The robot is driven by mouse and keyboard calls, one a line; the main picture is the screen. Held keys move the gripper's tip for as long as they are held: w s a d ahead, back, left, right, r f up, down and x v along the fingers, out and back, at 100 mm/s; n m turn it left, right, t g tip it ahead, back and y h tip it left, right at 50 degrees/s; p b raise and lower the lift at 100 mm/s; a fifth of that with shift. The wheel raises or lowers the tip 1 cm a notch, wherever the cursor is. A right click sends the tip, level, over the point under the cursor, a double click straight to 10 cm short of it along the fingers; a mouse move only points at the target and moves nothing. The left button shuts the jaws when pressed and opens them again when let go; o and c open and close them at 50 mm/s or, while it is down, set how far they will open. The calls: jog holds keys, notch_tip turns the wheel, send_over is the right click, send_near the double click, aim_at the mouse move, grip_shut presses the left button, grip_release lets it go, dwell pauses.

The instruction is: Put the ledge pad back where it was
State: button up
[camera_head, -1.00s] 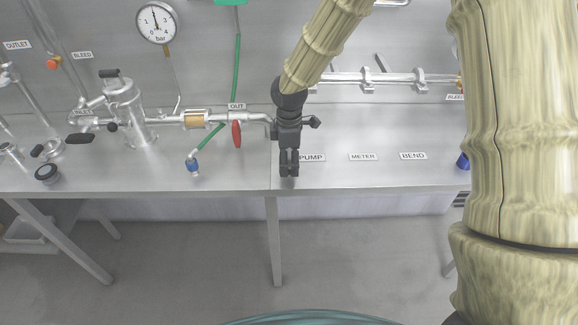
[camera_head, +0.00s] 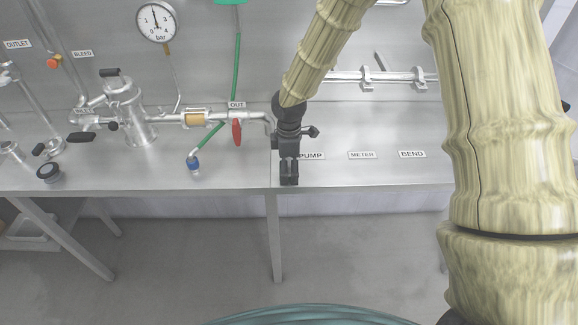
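My gripper (camera_head: 289,183) points down over the steel bench (camera_head: 230,172), near its front edge and just left of the PUMP label (camera_head: 312,156). Its dark fingers look close together. At this size I cannot tell whether they are shut or hold something. I cannot make out the ledge pad in this view; it may be hidden by the gripper or the arm.
Left of the gripper are a red-handled valve (camera_head: 237,132), a blue-ended green hose (camera_head: 194,166) and a steel filter housing (camera_head: 127,110). A pressure gauge (camera_head: 157,22) is above. A pipe on brackets (camera_head: 345,77) runs behind. Bench by the METER label (camera_head: 362,155) is clear.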

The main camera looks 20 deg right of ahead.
aim_at(289, 160)
notch_tip(289, 160, up, 12)
jog(key=shift+r+b, duration=0.1)
jog(key=shift+b, duration=0.8)
dwell(0.4)
